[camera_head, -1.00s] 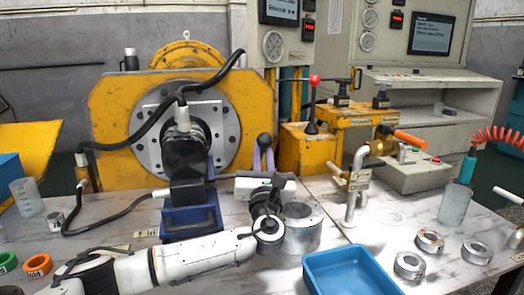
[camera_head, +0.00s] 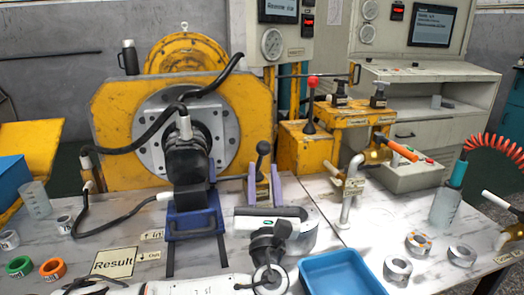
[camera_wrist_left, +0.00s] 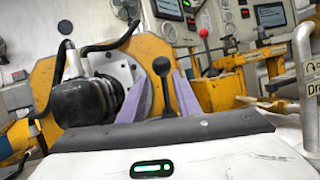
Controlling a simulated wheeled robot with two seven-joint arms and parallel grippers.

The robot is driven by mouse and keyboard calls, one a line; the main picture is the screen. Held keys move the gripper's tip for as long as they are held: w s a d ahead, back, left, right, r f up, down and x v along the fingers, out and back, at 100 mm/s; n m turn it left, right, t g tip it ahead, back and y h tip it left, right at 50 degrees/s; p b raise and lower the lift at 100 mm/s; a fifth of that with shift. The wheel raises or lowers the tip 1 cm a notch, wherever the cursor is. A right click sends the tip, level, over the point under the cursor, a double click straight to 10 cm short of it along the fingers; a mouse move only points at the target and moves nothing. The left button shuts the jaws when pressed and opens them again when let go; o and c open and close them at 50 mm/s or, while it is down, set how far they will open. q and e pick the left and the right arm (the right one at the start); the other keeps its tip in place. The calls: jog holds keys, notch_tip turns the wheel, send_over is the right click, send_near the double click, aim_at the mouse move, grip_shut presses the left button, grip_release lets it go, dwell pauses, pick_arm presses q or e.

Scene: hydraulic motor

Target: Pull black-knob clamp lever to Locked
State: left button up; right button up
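The clamp lever with its black ball knob (camera_head: 263,148) stands about upright on the bench, right of the black motor (camera_head: 187,160) and in front of the yellow plate. My left gripper (camera_head: 264,180) reaches it from the near side, with one lavender finger on each side of the lever's stem. In the left wrist view the black knob (camera_wrist_left: 162,66) rises between the two spread fingers (camera_wrist_left: 164,92), with gaps beside the stem. The gripper is open. The lever's base is hidden behind the gripper body. My right gripper is out of view.
A red-knob lever (camera_head: 313,82) stands on the yellow block to the right. A bent pipe (camera_head: 350,190) and blue tray (camera_head: 340,272) are right of my left gripper. A black hose (camera_head: 120,215) runs left of the motor.

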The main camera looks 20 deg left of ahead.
pick_arm(q)
jog(key=shift+s+d+p, duration=0.3)
jog(key=shift+s+d, duration=0.05)
jog(key=shift+s, duration=0.4)
jog(key=shift+s+d+p, duration=0.25)
jog(key=shift+s+d, duration=0.1)
jog(key=shift+s, duration=0.4)
